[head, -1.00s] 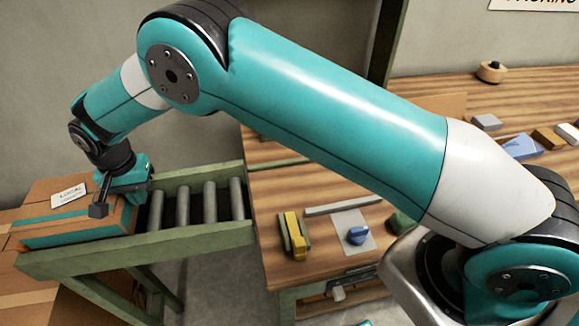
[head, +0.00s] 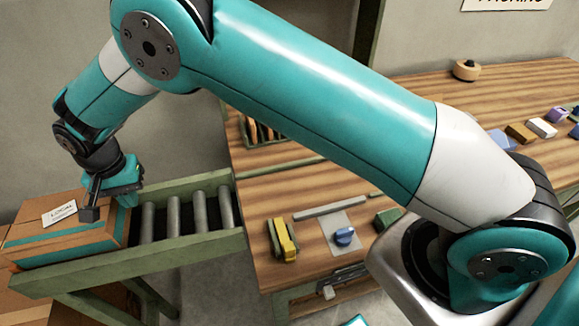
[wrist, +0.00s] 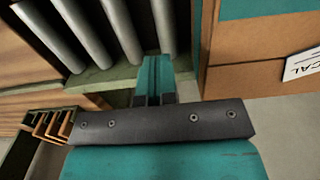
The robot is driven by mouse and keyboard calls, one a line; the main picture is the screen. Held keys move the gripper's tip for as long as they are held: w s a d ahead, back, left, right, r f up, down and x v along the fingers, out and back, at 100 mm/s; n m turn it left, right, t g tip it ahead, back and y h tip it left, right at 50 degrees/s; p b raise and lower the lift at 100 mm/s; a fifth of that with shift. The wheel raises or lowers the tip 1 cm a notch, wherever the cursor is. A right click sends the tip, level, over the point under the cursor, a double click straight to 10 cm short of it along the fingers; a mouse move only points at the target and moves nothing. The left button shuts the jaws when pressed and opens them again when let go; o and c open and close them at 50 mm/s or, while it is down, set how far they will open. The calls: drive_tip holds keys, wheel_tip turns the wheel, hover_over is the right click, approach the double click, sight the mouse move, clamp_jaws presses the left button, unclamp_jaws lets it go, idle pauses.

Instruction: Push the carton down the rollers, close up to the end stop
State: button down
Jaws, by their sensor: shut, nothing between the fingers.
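The brown carton (head: 95,236) with teal tape and a white "LOCAL" label lies at the left part of the roller conveyor. In the wrist view its cardboard side (wrist: 250,82) is at the right. My gripper (head: 90,214) is shut and empty, close against the carton's right-hand part in the head view. In the wrist view its fingers (wrist: 154,75) are together beside the carton's side; I cannot tell if they touch it. Several bare grey rollers (head: 173,215) show to the right of the carton. I cannot make out the end stop.
A green rail (head: 150,262) edges the conveyor.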

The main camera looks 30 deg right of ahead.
wheel_tip(320, 180, up, 8)
drive_tip(key=p, duration=0.4)
drive_tip(key=shift+f, duration=0.1)
idle(0.4)
drive_tip(key=s+d+r+n+y+b, duration=0.2)
drive_tip(key=s+d+r+n, duration=0.45)
drive_tip(key=d+r, duration=0.65)
drive_tip(key=s+d+r+n+y, duration=0.1)
drive_tip(key=s+d, duration=0.4)
drive_tip(key=s, duration=0.5)
drive_tip(key=s+d+r+n+y+b, duration=0.1)
drive_tip(key=s+d, duration=0.4)
drive_tip(key=s, duration=0.5)
drive_tip(key=shift+r+n, duration=0.3)
drive_tip(key=shift+n, duration=0.35)
drive_tip(key=shift+s, duration=0.1)
